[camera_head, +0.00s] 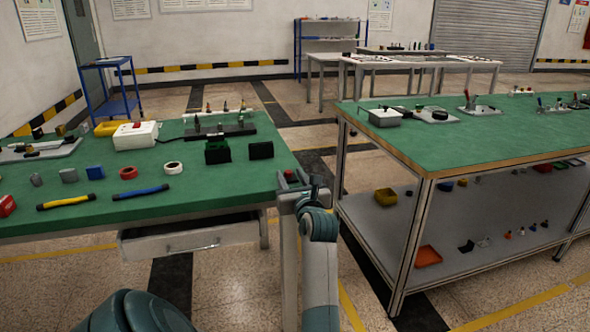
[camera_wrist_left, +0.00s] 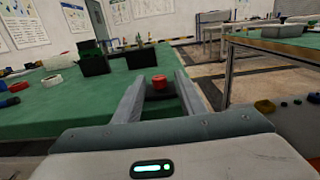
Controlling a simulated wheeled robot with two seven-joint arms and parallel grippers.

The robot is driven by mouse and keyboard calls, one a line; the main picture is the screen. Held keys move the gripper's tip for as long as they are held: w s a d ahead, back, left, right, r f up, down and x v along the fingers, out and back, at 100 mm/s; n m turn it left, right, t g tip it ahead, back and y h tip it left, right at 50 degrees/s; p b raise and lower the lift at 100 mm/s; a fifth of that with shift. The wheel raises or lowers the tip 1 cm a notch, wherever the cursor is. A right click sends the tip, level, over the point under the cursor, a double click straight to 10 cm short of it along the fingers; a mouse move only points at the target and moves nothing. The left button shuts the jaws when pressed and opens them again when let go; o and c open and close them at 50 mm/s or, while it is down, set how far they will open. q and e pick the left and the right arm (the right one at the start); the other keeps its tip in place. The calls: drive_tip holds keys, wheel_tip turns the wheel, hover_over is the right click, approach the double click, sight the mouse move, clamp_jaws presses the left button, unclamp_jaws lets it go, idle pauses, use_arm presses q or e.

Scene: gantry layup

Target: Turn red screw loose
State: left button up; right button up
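The red screw (camera_wrist_left: 159,81) shows in the left wrist view as a short red cap on a darker base. It sits between the fingertips of my left gripper (camera_wrist_left: 160,88), with a gap on each side. The fingers stand apart, so the gripper is open. In the head view my left gripper (camera_head: 298,188) is at the right front corner of the left green table (camera_head: 230,187), and the red cap (camera_head: 289,174) shows beside its fingers. The lower part of the screw is hidden. My right gripper is in neither view.
A black block pair (camera_head: 218,151) stands behind the gripper on the left table. A drawer (camera_head: 190,238) hangs under the table. A second green table (camera_head: 450,145) stands right, across an aisle.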

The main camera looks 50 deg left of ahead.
use_arm(q)
drive_tip(key=shift+w+a, duration=0.1)
drive_tip(key=shift+a, duration=0.25)
drive_tip(key=shift+r, duration=0.1)
clamp_jaws()
